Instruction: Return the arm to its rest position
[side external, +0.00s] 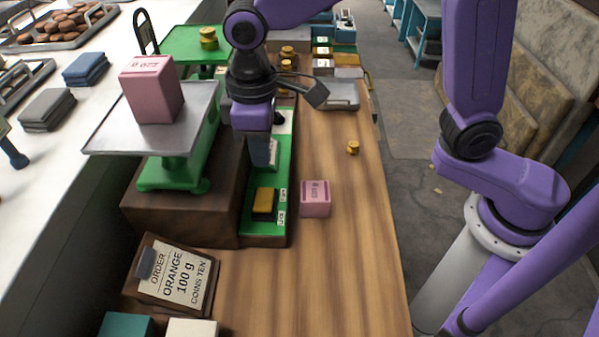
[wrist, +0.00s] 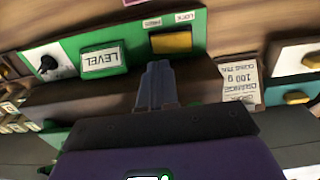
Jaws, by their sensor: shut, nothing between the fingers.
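My gripper (side external: 263,158) points down over the green control panel (side external: 283,180) in the side view. Its two fingers are together and empty; the closed tips also show in the wrist view (wrist: 158,68). The panel carries a yellow button (side external: 264,201), near the side camera and apart from the fingers in the picture. In the wrist view the yellow button (wrist: 171,42) lies just beyond the fingertips, and a LEVEL display (wrist: 101,60) is to its left. Whether the tips touch the panel cannot be told.
A scale with a grey pan (side external: 105,135) holds a pink block (side external: 152,88) left of my gripper. Another pink block (side external: 315,199) and a gold coin piece (side external: 353,147) are on the wooden counter (side external: 345,260). An order sign (side external: 178,274) stands in front. The counter's right side is mostly clear.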

